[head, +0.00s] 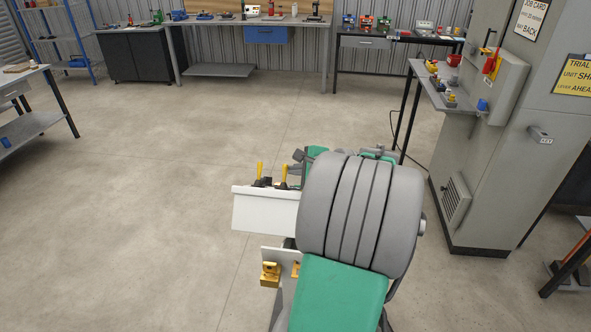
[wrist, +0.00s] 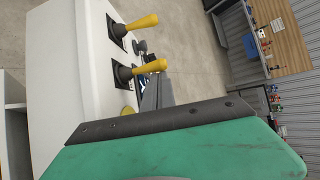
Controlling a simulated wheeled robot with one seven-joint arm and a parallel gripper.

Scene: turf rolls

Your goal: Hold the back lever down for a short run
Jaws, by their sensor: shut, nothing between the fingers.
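A white console (head: 265,210) carries two levers with yellow grips in black slots. In the head view they stand side by side, a left lever (head: 260,170) and a right lever (head: 284,173). In the wrist view one lever (wrist: 141,22) is at the top and the other lever (wrist: 150,66) lies nearer my gripper. Which one is the back lever I cannot tell. My gripper (wrist: 158,92) shows as grey fingers beside the nearer lever, shut and empty. Whether it touches that lever is unclear. My arm hides much of the head view around it.
Gold-coloured fittings (head: 270,273) sit on a white plate below the console. A grey cabinet (head: 480,170) with a small shelf (head: 445,88) and signs stands at the right. Workbenches line the back wall. The floor (head: 150,180) to the left is open.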

